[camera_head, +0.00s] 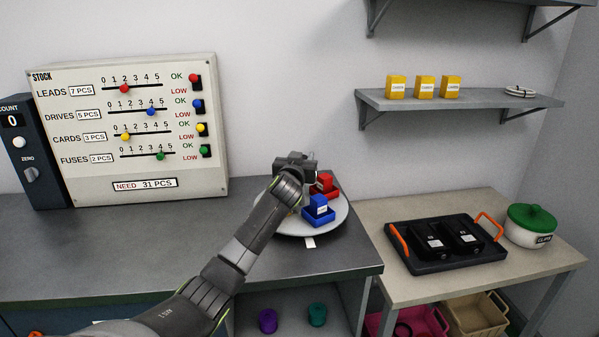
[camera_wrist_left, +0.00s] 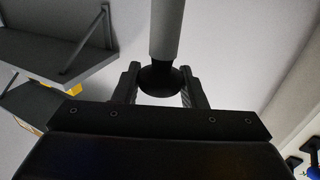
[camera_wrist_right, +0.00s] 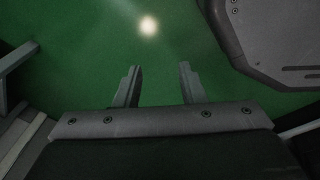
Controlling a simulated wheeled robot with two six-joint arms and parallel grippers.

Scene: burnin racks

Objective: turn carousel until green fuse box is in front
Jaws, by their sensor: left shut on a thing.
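The carousel (camera_head: 340,218) is a round light-grey turntable on the dark counter. A blue box (camera_head: 319,211) with a white label sits at its front right, and a red box (camera_head: 324,185) sits behind it. My left arm covers the carousel's left side, and I see no green fuse box. My left gripper (camera_head: 296,163) is above the carousel's middle. In the left wrist view its fingers (camera_wrist_left: 160,72) are shut on a dark round knob (camera_wrist_left: 159,86) by a grey post (camera_wrist_left: 167,30). My right gripper (camera_wrist_right: 160,85) is open and empty in the right wrist view, over green floor.
A white tag (camera_head: 310,242) is at the carousel's front edge. A stock panel (camera_head: 215,175) stands at the back left. A side table (camera_head: 375,215) at right holds a black tray (camera_head: 420,262) and a green-lidded pot (camera_head: 533,232). A wall shelf (camera_head: 375,98) holds yellow boxes.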

